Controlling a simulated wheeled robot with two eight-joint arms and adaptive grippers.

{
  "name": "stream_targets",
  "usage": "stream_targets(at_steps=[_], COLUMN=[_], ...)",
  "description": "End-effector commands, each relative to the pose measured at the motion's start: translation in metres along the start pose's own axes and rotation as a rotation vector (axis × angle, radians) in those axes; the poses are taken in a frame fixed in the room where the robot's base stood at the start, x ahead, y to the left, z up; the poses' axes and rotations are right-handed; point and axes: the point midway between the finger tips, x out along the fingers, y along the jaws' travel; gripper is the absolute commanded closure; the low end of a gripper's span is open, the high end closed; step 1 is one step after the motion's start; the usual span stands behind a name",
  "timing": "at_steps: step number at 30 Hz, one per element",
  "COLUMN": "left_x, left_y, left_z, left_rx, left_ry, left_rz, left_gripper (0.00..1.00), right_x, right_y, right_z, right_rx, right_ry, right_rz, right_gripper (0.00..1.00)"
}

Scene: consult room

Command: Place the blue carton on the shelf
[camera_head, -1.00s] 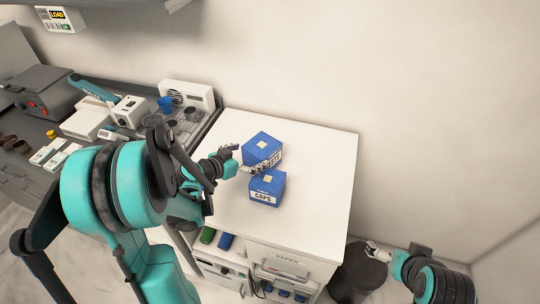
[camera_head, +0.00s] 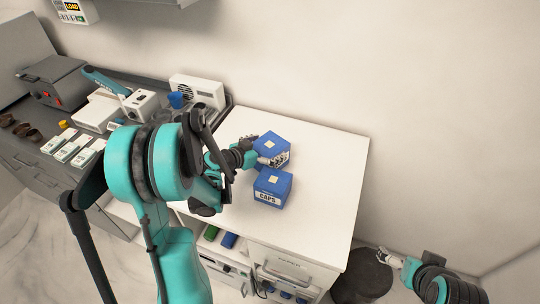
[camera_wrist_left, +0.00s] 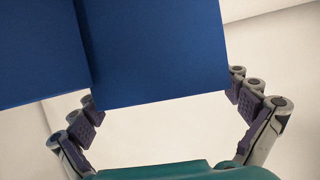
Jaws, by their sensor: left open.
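Two blue cartons with white labels stand upright on the white cabinet top (camera_head: 315,195). The rear carton (camera_head: 271,142) is partly hidden by my left gripper (camera_head: 260,150); the front carton (camera_head: 272,188) reads "CAPS". My left gripper is open at the left side of the rear carton. In the left wrist view, its spread fingers (camera_wrist_left: 163,95) lie on either side of a blue carton face (camera_wrist_left: 155,50), and no grip shows. A second blue face (camera_wrist_left: 40,50) fills the upper left there. My right gripper (camera_head: 386,256) is low at the right, away from the cartons; its jaws are too small to judge.
An open compartment under the cabinet top holds a green item (camera_head: 211,232) and a blue item (camera_head: 229,240). A grey shelf edge (camera_head: 150,4) shows at the top. A cluttered counter with a white speaker-like box (camera_head: 197,90) is at left. The cabinet top's right side is clear.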

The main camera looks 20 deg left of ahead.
Motion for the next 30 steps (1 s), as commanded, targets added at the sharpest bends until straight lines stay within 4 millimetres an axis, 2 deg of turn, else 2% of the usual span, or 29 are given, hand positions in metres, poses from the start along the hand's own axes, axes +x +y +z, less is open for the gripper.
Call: stream_targets(at_steps=[7,15,21,25,26,30], left_x=[0.038,0.044,0.044,0.044,0.044,0.044], left_y=[-0.003,-0.003,-0.003,-0.003,-0.003,-0.002], left_z=[-0.004,-0.005,-0.005,-0.004,-0.005,-0.004], left_rx=[0.001,-0.001,0.0,0.0,0.0,0.0], left_ry=[0.0,0.0,-0.001,-0.002,-0.001,-0.002], left_rz=[0.001,-0.001,0.0,0.0,0.0,0.001], left_gripper=[0.0,0.0,0.53,0.55,0.61,0.62], right_x=[0.009,0.009,0.009,0.009,0.009,0.009], right_y=[0.0,0.0,0.0,0.0,0.0,0.0], right_z=[0.007,0.006,0.006,0.006,0.007,0.007], right_rx=[0.0,0.0,0.0,0.0,0.0,0.0], right_ry=[0.0,0.0,0.0,0.0,0.0,0.0], right_rz=[0.0,0.0,0.0,0.0,0.0,0.0], right_gripper=[0.0,0.0,0.0,0.0,0.0,0.0])
